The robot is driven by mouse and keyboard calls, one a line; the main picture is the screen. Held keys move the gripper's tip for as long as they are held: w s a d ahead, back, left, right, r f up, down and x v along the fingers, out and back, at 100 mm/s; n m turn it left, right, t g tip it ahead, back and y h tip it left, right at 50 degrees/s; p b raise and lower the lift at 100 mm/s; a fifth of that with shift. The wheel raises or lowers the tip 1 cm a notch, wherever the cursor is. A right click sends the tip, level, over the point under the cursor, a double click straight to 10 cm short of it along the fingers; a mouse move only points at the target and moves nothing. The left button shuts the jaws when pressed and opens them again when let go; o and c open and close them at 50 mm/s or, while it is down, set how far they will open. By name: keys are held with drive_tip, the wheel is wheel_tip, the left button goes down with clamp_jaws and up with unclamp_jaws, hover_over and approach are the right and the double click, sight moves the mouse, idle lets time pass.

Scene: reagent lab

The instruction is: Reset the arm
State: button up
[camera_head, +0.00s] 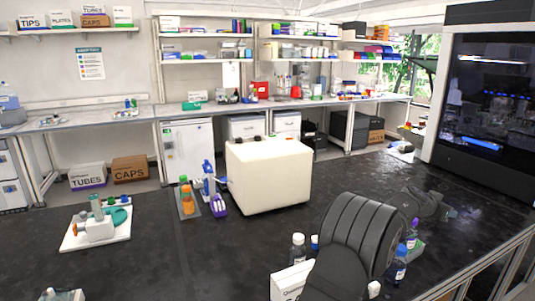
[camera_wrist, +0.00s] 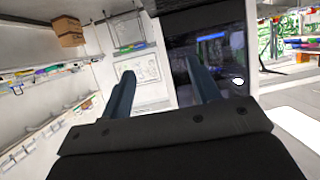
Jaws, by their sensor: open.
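My gripper shows in the wrist view (camera_wrist: 160,83) with its two dark blue-grey fingers wide apart and nothing between them. It points up and away from the bench, toward shelves, a wall and a dark screen-like panel. In the head view my dark arm fills the lower right, over the black bench top (camera_head: 260,255). The gripper's fingers are hard to make out there against the dark bench.
A white board with green parts (camera_head: 96,226) lies left. Bottles (camera_head: 298,249) (camera_head: 399,265) stand near my arm. A dark-fronted cabinet (camera_head: 487,100) rises right.

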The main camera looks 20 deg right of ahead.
drive_tip(key=w+a+n+t+y, duration=0.4)
drive_tip(key=w+a+n+t, duration=0.4)
drive_tip(key=w+a, duration=1.4)
drive_tip(key=shift+w+a+n+t, duration=0.3)
drive_tip(key=shift+w+a+t, duration=0.1)
drive_tip(key=shift+a, duration=0.85)
drive_tip(key=shift+o, duration=0.2)
